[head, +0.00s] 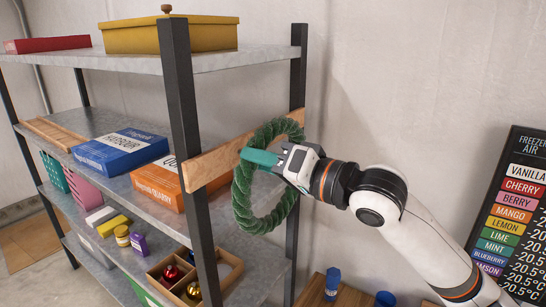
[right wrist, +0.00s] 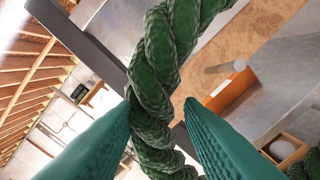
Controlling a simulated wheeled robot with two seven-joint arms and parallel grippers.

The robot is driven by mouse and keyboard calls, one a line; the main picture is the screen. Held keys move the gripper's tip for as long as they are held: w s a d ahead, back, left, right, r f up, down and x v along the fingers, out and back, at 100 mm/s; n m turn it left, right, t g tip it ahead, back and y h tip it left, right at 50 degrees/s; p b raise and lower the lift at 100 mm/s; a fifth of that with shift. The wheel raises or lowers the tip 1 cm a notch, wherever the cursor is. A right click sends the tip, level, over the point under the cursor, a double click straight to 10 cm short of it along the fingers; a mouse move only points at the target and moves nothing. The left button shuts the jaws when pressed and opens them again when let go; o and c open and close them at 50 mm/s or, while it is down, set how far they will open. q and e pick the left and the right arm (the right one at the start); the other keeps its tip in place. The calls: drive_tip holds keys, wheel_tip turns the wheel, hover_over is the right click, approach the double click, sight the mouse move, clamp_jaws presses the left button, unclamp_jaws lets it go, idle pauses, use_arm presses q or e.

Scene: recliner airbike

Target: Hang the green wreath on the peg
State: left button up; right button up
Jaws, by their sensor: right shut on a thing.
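The green wreath (head: 241,205), a twisted rope ring, hangs upright beside the end of the shelf rack. My right gripper (head: 262,160) is shut on its upper part, with teal fingers. In the right wrist view the fingers (right wrist: 160,115) stand on either side of the green strand (right wrist: 158,75). A wooden board (head: 213,165) spans the rack's end posts, partly behind the wreath. In the right wrist view a grey rod (right wrist: 222,68), which looks like the peg, stands out from the board, right of the strand. I cannot tell whether the wreath is around it. My left gripper is out of view.
The rack's near post (head: 182,120) stands left of the wreath. Its shelves hold a blue box (head: 120,150), an orange box (head: 158,185) and a divided tray of ornaments (head: 235,270). A dark menu board (head: 515,215) is at the right. Bare wall lies between.

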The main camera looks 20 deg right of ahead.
drive_tip(key=shift+p+x, duration=0.85)
drive_tip(key=shift+x, duration=1)
drive_tip(key=shift+w+a+f+b, duration=0.15)
drive_tip(key=shift+f+b, duration=0.15)
drive_tip(key=shift+f, duration=0.5)
drive_tip(key=shift+w+a+f+b, duration=0.2)
drive_tip(key=shift+f+b, duration=0.1)
drive_tip(key=shift+f, duration=0.5)
drive_tip(key=shift+f, duration=0.1)
drive_tip(key=o, duration=1.2)
drive_tip(key=shift+s, duration=0.1)
